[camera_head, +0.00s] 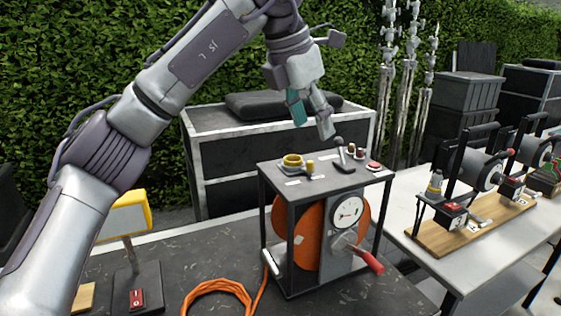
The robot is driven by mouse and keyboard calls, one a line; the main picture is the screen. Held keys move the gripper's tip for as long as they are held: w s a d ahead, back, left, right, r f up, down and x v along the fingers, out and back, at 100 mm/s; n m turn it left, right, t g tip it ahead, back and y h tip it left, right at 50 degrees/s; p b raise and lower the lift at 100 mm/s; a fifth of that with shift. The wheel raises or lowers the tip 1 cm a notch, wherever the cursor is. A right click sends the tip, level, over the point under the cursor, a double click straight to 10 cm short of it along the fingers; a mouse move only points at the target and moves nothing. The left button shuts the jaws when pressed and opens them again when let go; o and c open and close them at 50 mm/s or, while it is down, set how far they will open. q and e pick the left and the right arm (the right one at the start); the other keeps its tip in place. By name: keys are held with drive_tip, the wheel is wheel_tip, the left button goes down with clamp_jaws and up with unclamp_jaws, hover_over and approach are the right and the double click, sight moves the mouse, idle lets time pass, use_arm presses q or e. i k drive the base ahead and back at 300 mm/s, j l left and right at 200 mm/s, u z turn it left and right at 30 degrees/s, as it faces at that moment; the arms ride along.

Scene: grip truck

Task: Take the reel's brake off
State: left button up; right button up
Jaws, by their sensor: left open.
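The orange reel (312,235) sits inside a dark open frame with a flat top plate (320,181). On the plate are a yellow ring-shaped part (292,161), a dark lever with a round knob (341,152), small dark knobs (355,151) and a red button (374,166). I cannot tell for certain which control is the brake. My left gripper (311,122) is open and empty above the plate, with one teal-padded finger, and its fingertips are just above and left of the lever knob. It seems apart from the lever. My right gripper is not in view.
Orange cable (216,288) lies coiled on the dark table. A yellow-framed lamp (125,215) stands left. Other reels (478,168) stand on the right table. A dark case (225,150) is behind.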

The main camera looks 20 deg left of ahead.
sight(338, 142)
drive_tip(key=k, duration=0.85)
